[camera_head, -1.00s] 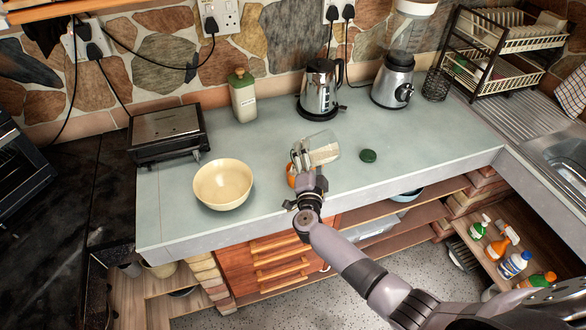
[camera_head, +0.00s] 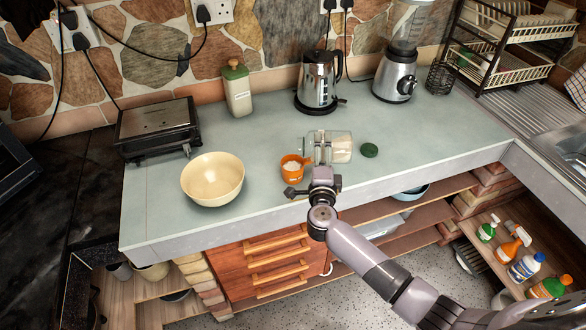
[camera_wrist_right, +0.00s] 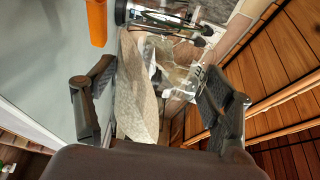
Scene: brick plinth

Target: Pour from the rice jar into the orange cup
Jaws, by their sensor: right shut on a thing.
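The clear glass rice jar (camera_head: 342,148) lies nearly on its side in my right gripper (camera_head: 322,153), above the counter. Pale rice shows in its right part in the head view. In the right wrist view the glass (camera_wrist_right: 180,75) and pale rice (camera_wrist_right: 137,95) lie between the two fingers, which are shut on the jar (camera_wrist_right: 160,108). The orange cup (camera_head: 287,173) stands upright just left of the jar's left end, with white contents visible inside. Part of the cup (camera_wrist_right: 96,22) also shows in the right wrist view. My left gripper is out of view.
A green lid (camera_head: 369,150) lies right of the jar. A cream bowl (camera_head: 212,180) stands left of the cup. A toaster-like grill (camera_head: 157,125), a green-topped canister (camera_head: 237,92), a kettle (camera_head: 318,85) and a blender (camera_head: 395,80) line the back.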

